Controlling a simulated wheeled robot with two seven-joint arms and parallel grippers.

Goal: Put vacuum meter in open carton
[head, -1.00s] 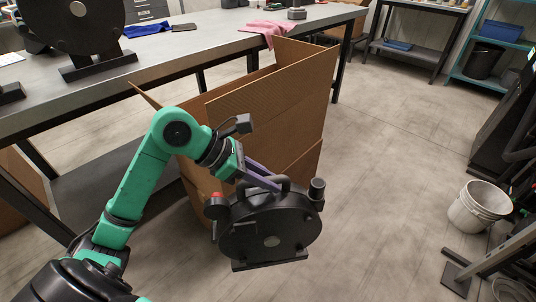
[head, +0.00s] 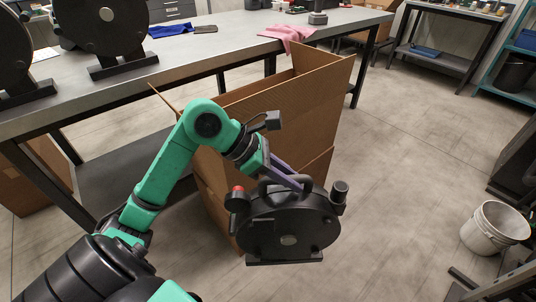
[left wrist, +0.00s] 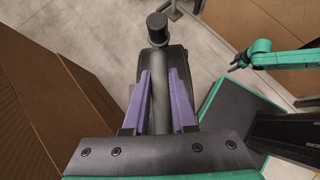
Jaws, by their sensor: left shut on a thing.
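The black vacuum meter (head: 289,228) hangs upright in the head view, in front of the carton and to its right. My left gripper (head: 287,179) is shut on its top handle. In the left wrist view the purple fingers of my left gripper (left wrist: 160,100) lie on both sides of the meter's handle (left wrist: 173,90). The open carton (head: 275,110) stands on the floor with its flaps up; its inside is mostly hidden. In the left wrist view the carton (left wrist: 60,85) fills the left side. My right gripper (left wrist: 238,64) shows at the right, small, seemingly empty.
A long grey workbench (head: 190,65) runs behind the carton, with other black meters (head: 100,30) at its left. A pink cloth (head: 287,36) hangs over its edge. A white bucket (head: 494,230) stands at the right. The floor between is clear.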

